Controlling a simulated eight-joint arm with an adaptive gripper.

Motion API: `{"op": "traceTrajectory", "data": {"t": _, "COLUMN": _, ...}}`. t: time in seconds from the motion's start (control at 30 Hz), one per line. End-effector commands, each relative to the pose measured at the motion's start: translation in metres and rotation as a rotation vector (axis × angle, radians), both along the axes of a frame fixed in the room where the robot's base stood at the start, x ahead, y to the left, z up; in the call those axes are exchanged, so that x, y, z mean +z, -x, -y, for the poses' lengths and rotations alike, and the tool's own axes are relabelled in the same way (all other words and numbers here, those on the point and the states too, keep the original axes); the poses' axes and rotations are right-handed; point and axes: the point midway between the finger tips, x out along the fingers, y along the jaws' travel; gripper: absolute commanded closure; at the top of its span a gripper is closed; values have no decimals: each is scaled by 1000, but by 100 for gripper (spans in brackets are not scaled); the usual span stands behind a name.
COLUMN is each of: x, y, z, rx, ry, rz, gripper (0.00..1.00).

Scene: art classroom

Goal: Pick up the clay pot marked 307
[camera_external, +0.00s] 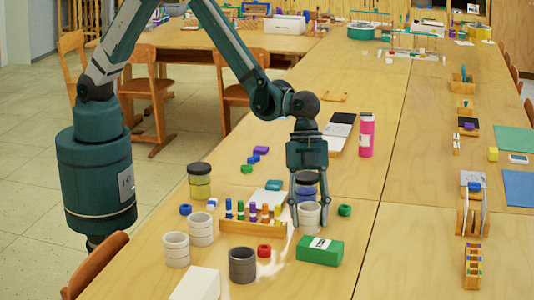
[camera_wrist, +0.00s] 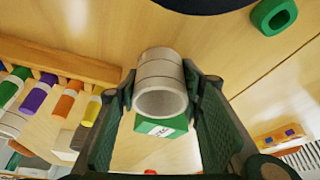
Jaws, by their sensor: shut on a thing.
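My gripper (camera_external: 309,208) points down over the front table and is shut on a pale grey clay pot (camera_external: 309,215). In the wrist view the pot (camera_wrist: 160,85) sits between the two fingers (camera_wrist: 162,90), with its round opening facing the camera. Two similar pale grey pots stand at the left, a nearer one (camera_external: 176,250) and a farther one (camera_external: 201,229). A dark grey pot (camera_external: 242,265) stands in front. I cannot read a number on any pot. Whether the held pot touches the table is unclear.
A green box (camera_external: 320,251) lies just in front of the held pot. A wooden rack of coloured markers (camera_external: 253,227) is close on its left.

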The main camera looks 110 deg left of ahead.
Motion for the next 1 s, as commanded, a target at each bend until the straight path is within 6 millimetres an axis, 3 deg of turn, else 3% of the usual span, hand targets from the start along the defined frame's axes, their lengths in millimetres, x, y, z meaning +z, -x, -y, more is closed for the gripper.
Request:
{"op": "traceTrajectory", "data": {"t": 0.27, "x": 19, "y": 0, "z": 0, "rx": 0, "ry": 0, "rz": 0, "gripper": 77}}
{"op": "traceTrajectory", "data": {"t": 0.7, "x": 82, "y": 0, "z": 0, "rx": 0, "ry": 0, "rz": 0, "gripper": 77}}
{"op": "traceTrajectory", "data": {"t": 1.0, "x": 99, "y": 0, "z": 0, "rx": 0, "ry": 0, "rz": 0, "gripper": 77}}
